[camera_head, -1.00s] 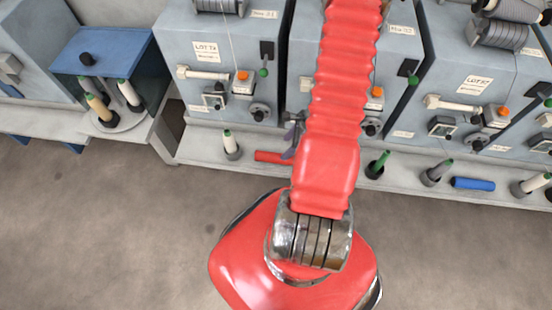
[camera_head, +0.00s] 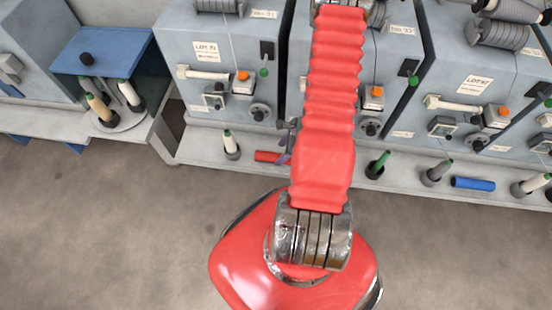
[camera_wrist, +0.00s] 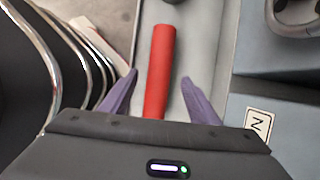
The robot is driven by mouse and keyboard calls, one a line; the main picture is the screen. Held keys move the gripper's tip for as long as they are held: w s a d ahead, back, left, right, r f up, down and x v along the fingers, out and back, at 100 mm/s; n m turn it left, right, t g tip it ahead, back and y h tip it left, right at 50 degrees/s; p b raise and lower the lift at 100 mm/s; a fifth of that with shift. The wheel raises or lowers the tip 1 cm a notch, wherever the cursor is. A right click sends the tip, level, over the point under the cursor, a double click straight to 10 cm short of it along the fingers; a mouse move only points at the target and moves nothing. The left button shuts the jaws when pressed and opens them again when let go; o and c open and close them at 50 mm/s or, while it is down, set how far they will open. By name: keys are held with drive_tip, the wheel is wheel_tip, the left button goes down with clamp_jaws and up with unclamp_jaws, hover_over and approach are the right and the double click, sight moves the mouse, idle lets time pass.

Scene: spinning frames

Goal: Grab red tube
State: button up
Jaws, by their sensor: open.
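The red tube (camera_head: 268,157) lies on its side on the grey ledge in front of the machines; in the head view its right end is hidden by my gripper and arm. In the wrist view the red tube (camera_wrist: 159,72) runs lengthwise between my two purple fingers, its near end hidden behind the gripper body. My gripper (camera_wrist: 155,88) is open, one finger on each side of the tube with a gap to each. In the head view the purple fingers (camera_head: 285,150) show small at the tube's right part. I cannot tell how high they are above it.
Machines (camera_head: 217,65) stand right behind the ledge (camera_head: 195,150). A white bobbin (camera_head: 230,142) stands left of the tube. A green bobbin (camera_head: 379,162), a grey one (camera_head: 437,172) and a blue tube (camera_head: 473,183) are to the right. The floor in front is clear.

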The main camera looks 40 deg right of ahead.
sight(277, 156)
drive_tip(key=shift+x, duration=2.1)
drive_tip(key=shift+a, duration=0.1)
drive_tip(key=shift+c, duration=0.7)
drive_tip(key=c, duration=1)
drive_tip(key=shift+r, duration=0.15)
drive_tip(key=shift+r, duration=4.85)
